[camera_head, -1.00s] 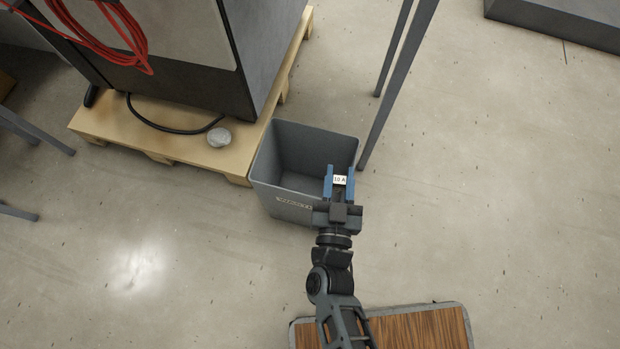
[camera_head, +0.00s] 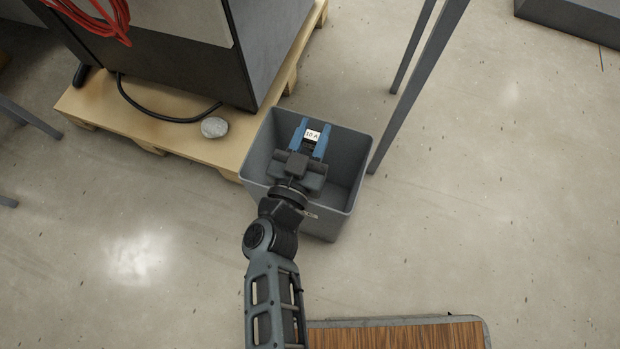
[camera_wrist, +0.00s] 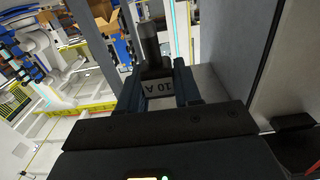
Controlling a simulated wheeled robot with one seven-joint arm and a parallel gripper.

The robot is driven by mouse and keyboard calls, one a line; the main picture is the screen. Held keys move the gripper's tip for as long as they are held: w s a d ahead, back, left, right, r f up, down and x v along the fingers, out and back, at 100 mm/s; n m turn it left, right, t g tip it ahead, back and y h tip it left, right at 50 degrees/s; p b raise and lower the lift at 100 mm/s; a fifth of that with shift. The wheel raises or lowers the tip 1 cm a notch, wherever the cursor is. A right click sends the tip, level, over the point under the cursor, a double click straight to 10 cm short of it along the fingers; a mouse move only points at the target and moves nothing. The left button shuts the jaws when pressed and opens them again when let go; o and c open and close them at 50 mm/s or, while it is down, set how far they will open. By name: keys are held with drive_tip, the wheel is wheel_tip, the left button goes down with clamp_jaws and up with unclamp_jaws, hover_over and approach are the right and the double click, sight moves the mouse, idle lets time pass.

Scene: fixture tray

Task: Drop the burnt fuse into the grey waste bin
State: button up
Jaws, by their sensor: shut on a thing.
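The burnt fuse (camera_head: 312,135) is a small piece with a white "10 A" label, held between the blue fingers of my gripper (camera_head: 313,138). My gripper is shut on it. In the head view both lie over the opening of the grey waste bin (camera_head: 347,190), toward its back left side. The bin stands on the floor, and my arm hides part of its front wall and label. In the wrist view the fuse (camera_wrist: 158,86) shows its label and a dark upper end between the fingertips (camera_wrist: 158,84). How high it is above the bin floor I cannot tell.
A wooden pallet (camera_head: 200,148) carrying a dark cabinet (camera_head: 265,50) stands left of the bin. A grey lump (camera_head: 214,127) lies on the pallet. Grey metal legs (camera_head: 420,85) rise close to the bin's right. A wood-topped surface (camera_head: 400,335) is at the bottom. Open floor lies to the right.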

drive_tip(key=shift+f+b, duration=1.3)
drive_tip(key=shift+f, duration=0.55)
drive_tip(key=o, duration=1.1)
drive_tip(key=p+v, duration=0.1)
drive_tip(key=v, duration=0.6)
drive_tip(key=shift+s+p, duration=0.35)
drive_tip(key=shift+s, duration=0.05)
drive_tip(key=shift+a, duration=0.1)
drive_tip(key=shift+r, duration=0.1)
